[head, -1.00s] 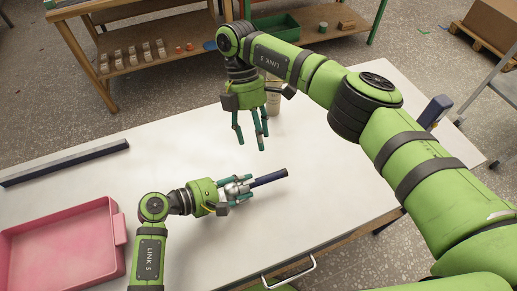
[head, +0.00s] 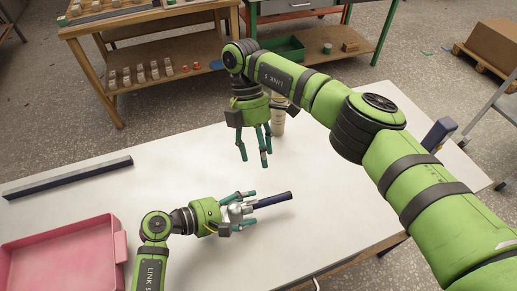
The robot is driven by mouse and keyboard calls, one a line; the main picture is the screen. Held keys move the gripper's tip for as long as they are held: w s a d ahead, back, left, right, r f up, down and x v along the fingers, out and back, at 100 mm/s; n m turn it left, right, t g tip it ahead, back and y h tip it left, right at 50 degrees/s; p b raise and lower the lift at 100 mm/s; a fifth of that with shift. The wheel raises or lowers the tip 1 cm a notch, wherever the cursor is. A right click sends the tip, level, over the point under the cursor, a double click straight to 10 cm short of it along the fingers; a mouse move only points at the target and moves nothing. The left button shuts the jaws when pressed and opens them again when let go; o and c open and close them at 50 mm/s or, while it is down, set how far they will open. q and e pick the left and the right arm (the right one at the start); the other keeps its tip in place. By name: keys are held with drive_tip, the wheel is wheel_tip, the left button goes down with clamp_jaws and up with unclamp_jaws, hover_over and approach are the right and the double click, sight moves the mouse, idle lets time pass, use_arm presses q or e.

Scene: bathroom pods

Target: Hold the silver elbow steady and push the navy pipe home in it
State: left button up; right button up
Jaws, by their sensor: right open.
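The silver elbow (head: 237,210) sits between the fingers of my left gripper (head: 256,207) and is partly hidden by them. The fingers lie along both sides of it, but whether they press on it is unclear. The navy pipe (head: 275,200) points right and slightly up the picture from the elbow end. The joint between them is too small and covered to judge how deep the pipe sits. My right gripper (head: 254,157) is open and empty, fingers down, above and slightly left of the pipe in the head view.
A pink tray (head: 121,248) stands at the front left of the white table (head: 165,185). A long dark bar (head: 70,177) lies at the left. A pale cylinder (head: 278,122) stands behind my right gripper. The table right of the pipe is mostly clear.

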use_arm(q)
drive_tip(key=v, duration=1.2)
drive_tip(key=shift+s, duration=0.1)
